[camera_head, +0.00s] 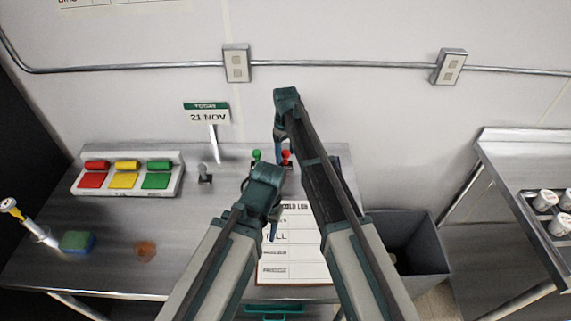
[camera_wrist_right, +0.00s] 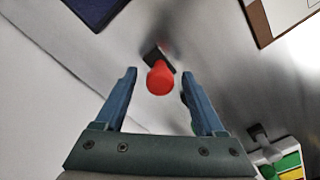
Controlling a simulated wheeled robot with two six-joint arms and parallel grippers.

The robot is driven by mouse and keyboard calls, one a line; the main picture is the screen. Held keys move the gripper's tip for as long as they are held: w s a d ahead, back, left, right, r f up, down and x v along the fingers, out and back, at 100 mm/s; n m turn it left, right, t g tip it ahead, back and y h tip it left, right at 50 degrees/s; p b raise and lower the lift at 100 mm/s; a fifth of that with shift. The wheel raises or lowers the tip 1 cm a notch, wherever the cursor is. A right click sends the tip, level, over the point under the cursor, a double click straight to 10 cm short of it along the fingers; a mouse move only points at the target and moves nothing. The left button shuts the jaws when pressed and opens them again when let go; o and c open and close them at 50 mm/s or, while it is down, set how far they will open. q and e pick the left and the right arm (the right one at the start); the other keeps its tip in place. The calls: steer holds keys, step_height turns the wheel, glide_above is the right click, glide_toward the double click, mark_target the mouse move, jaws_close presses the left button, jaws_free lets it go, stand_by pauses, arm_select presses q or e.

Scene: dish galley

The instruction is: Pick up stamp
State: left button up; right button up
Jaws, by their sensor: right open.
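A stamp with a red handle (camera_head: 287,156) and dark base stands at the back of the steel counter. A green-handled stamp (camera_head: 256,155) and a grey-handled stamp (camera_head: 204,172) stand to its left. My right gripper (camera_head: 279,156) is right by the red stamp and partly covers it. In the right wrist view the red stamp (camera_wrist_right: 160,80) shows in the gap between the open, empty fingers (camera_wrist_right: 158,88), apparently touching neither. My left gripper (camera_head: 272,228) hangs over the clipboard; its jaw opening does not show clearly.
A clipboard with a sheet (camera_head: 290,270) lies at the counter's front. A tray (camera_head: 80,187) with red, yellow and green pieces, a sponge (camera_head: 77,241) and a brown stain (camera_head: 145,251) are left. A date sign (camera_head: 207,115) stands behind. A grey bin (camera_head: 430,250) is right.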

jaws_close()
arm_select(q)
steer(key=shift+r, duration=0.15)
arm_select(e)
steer(key=shift+r, duration=0.15)
